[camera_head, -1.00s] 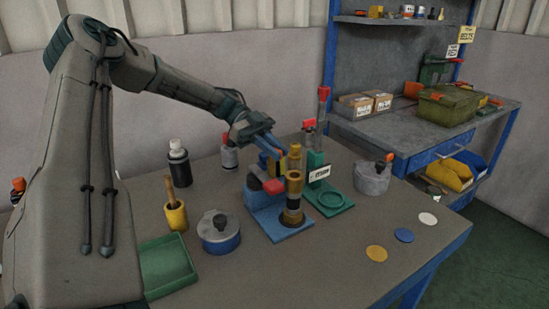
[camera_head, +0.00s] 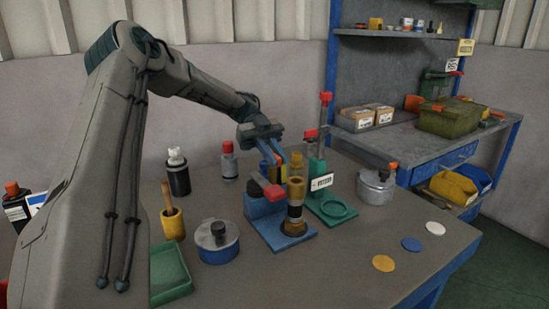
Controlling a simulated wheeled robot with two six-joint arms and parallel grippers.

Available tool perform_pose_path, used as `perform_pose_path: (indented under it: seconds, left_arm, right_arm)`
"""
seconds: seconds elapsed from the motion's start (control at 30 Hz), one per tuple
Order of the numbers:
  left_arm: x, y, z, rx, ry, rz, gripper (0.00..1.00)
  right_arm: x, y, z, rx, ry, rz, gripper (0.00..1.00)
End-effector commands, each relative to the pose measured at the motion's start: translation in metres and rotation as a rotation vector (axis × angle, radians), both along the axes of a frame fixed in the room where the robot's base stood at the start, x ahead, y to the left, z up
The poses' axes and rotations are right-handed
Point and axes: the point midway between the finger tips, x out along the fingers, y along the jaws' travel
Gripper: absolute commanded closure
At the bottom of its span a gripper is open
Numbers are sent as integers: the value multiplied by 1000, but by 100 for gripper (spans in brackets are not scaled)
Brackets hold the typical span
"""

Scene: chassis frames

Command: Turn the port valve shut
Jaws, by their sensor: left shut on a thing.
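A blue stand (camera_head: 290,240) carries a brass-and-black upright valve body (camera_head: 295,208) with a red part (camera_head: 273,191) at its left. I take this for the port valve; no label shows on it. A second valve on a green stand (camera_head: 331,211) stands to the right, with a white label (camera_head: 321,182) and an upright red-tipped lever (camera_head: 326,98). My right gripper is not in view.
A blue-grey lidded pot (camera_head: 217,245), yellow cup (camera_head: 172,224), dark bottle (camera_head: 178,175) and green tray (camera_head: 172,274) stand left. A grey pot (camera_head: 375,188) stands right. Three flat discs, one of them blue (camera_head: 411,244), lie near the right edge. The front middle is clear.

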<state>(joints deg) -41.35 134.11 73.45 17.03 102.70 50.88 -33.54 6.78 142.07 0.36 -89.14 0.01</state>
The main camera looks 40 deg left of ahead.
Motion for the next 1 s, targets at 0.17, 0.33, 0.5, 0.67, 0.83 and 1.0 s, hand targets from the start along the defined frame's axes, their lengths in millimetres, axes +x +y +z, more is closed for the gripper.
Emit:
perform_pose_path:
  seconds: [0.17, 0.33, 0.5, 0.67, 0.83, 1.0]
  left_arm:
    - [-1, 0, -1, 1, 3, -11, 100]
    - [-1, 0, -1, 1, 3, -11, 100]
    - [-1, 0, -1, 1, 3, -11, 69]
    - [-1, 0, -1, 0, 2, -9, 64]
    - [-1, 0, 0, 0, 1, -8, 64]
    - [-5, 4, 7, 0, -1, -6, 64]
  right_arm:
    - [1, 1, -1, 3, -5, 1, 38]
    - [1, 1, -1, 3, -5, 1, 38]
    - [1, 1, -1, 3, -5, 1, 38]
    - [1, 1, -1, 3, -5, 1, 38]
    - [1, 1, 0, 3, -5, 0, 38]
    - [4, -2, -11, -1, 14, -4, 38]
